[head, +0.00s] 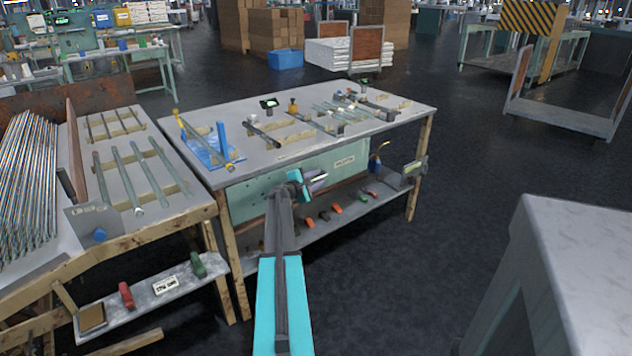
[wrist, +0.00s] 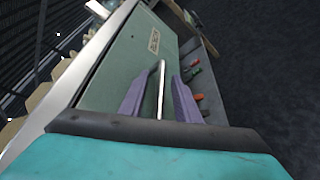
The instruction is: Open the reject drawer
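The reject drawer's green front (head: 262,193) sits below the top of the middle workbench, with no clear gap at its edges in the head view. A small pale label is on it; the drawer front also shows in the wrist view (wrist: 125,62). A slim silver handle (wrist: 161,90) stands out from the front. My gripper (head: 316,181) is in front of the drawer. In the wrist view its two purple fingers (wrist: 161,84) are apart, one on each side of the handle, with visible gaps.
The bench top (head: 240,165) holds glass tubes, wooden racks and a blue stand (head: 207,148). A lower shelf (head: 335,222) with red and green tools lies under the drawer. A left bench (head: 130,188) carries tubes. A grey-topped table (head: 570,260) stands front right; the floor between is clear.

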